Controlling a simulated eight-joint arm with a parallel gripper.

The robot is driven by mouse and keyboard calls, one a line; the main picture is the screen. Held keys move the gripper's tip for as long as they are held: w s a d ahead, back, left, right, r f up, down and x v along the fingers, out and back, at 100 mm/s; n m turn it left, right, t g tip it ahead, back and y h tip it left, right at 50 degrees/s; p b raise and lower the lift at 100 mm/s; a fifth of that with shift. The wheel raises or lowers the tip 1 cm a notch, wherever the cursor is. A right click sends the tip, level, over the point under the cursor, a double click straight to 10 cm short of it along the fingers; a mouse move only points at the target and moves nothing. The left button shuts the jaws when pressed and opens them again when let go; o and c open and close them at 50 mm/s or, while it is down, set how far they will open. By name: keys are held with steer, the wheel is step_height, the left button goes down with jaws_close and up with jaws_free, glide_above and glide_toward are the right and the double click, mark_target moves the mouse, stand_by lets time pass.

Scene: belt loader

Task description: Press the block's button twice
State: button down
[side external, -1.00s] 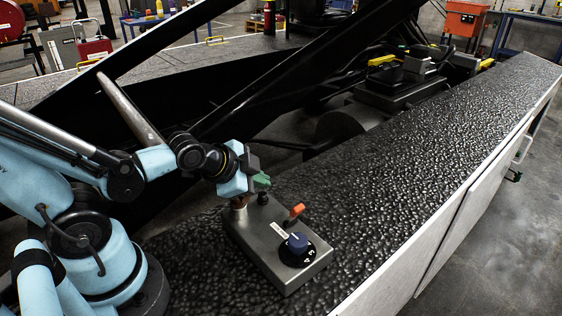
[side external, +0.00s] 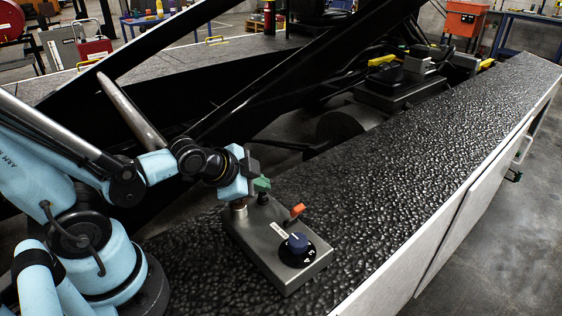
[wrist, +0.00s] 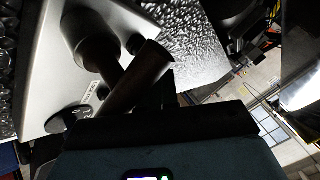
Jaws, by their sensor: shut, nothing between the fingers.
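The block (side external: 262,255) is a grey metal control box on the dark textured top. It carries a blue dial (side external: 298,243), an orange-tipped lever (side external: 297,211) and a green-tipped piece (side external: 262,185). My gripper (side external: 239,205) is shut and empty, pointing down over the block's far-left end. I cannot make out the button in the side view; the gripper may hide it. In the wrist view the block's pale face (wrist: 45,65) fills the left, with dark cylindrical shapes over it. Whether the gripper touches the button is unclear.
The textured top (side external: 410,150) runs clear to the right of the block, ending at a white side edge (side external: 440,232). Black diagonal beams (side external: 270,85) cross behind my gripper. Machinery (side external: 395,85) stands farther back.

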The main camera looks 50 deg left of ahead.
steer(key=shift+a+f, duration=0.1)
steer(key=shift+f, duration=0.65)
stand_by(1.2)
steer(key=shift+s+r, duration=0.1)
steer(key=shift+r, duration=0.05)
steer(key=shift+s+r, duration=0.2)
steer(key=shift+r, duration=0.55)
steer(key=shift+r, duration=0.1)
step_height(320, 180, up, 5)
steer(key=shift+f, duration=0.1)
stand_by(0.5)
stand_by(2.4)
steer(key=shift+w+r, duration=0.15)
steer(key=shift+r, duration=0.95)
steer(key=shift+w+r, duration=0.15)
steer(key=shift+r, duration=0.95)
